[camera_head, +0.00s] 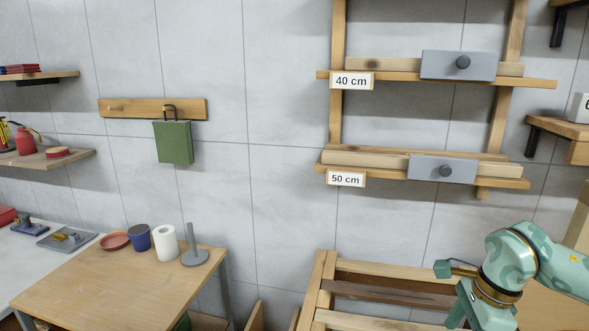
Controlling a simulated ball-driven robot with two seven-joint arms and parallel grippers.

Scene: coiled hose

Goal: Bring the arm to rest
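My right arm comes in from the right edge at the lower right, mint green with brass-coloured rings. It bends downward at the wooden frame, and its lower end runs out of the picture at the bottom. I see no fingers of my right gripper. A small dark green part sticks out to the left of the arm. My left arm and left gripper are not in the picture. I see nothing held.
A slatted wooden frame (322,268) stands below my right arm. A wooden table (120,280) at lower left bears a paper roll (165,243), a blue cup (139,238) and a grey stand (194,256). A green bag (174,143) hangs from a wall rail (140,108).

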